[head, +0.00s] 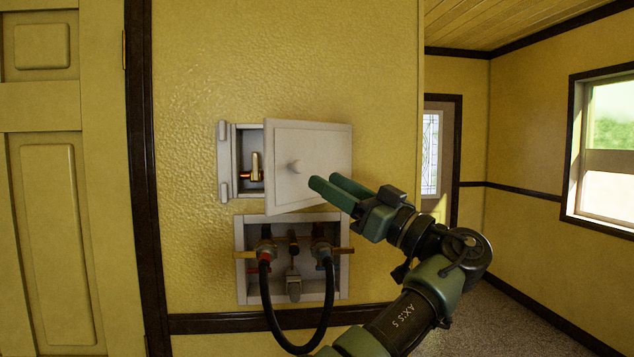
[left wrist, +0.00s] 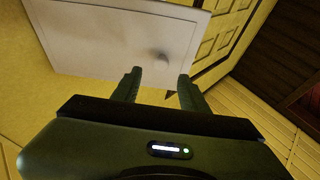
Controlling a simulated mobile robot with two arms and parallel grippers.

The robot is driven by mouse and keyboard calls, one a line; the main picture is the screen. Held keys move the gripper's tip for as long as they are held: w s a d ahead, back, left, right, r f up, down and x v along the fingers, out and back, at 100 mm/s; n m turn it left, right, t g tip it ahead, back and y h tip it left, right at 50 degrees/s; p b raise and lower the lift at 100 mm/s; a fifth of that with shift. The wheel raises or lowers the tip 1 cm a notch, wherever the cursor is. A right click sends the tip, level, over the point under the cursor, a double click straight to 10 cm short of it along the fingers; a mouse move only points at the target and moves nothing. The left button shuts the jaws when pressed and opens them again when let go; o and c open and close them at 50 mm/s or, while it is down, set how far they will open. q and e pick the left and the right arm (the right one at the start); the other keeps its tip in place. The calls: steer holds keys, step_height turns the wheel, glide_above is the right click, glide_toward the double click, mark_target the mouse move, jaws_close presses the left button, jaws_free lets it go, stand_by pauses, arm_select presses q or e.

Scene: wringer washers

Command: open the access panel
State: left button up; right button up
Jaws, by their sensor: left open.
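The access panel (head: 318,150) is a pale square door with a small round knob (head: 295,166), set in a wall box. It stands partly open, its left edge swung out from the wall, and the box opening (head: 250,150) shows a brass valve inside. My left gripper (head: 323,181) is open and empty in front of the panel's lower right part, close to the knob. In the left wrist view, the panel (left wrist: 100,45) lies beyond the two spread fingers, with the knob (left wrist: 162,56) past the fingertips. I cannot tell whether a finger touches the panel.
Below the panel, a recessed hookup box (head: 243,280) holds valves and a dark looped hose (head: 265,305). A yellow door (head: 50,200) stands at the left. A window (head: 605,150) and open floor lie at the right.

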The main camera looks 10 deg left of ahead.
arm_select(q)
steer(key=shift+s+d+f, duration=0.3)
steer(key=shift+d, duration=0.05)
steer(key=shift+c, duration=0.3)
